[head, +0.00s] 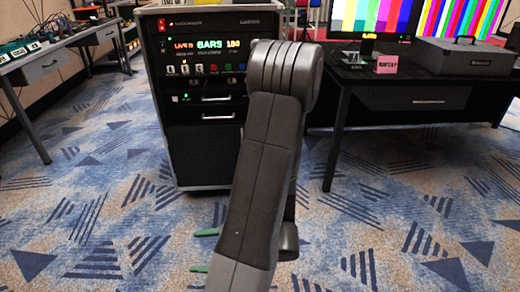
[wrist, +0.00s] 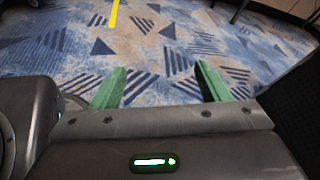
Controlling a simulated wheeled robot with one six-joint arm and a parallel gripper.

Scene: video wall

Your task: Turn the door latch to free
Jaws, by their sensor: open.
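No door latch can be made out in either view. A black equipment rack (head: 205,155) in a pale frame stands ahead, left of my arm in the head view. It has lit displays, rows of buttons and drawer handles (head: 217,98), with a dark textured panel below. My arm hides part of its right side.
A black desk (head: 345,105) with a colour-bar monitor (head: 372,18), a pink card (head: 386,64) and a grey case (head: 462,55) stands at the right. A table (head: 40,57) with devices stands at the left. The patterned carpet (head: 85,215) is clear in front. A yellow strip (wrist: 115,13) lies on the floor.

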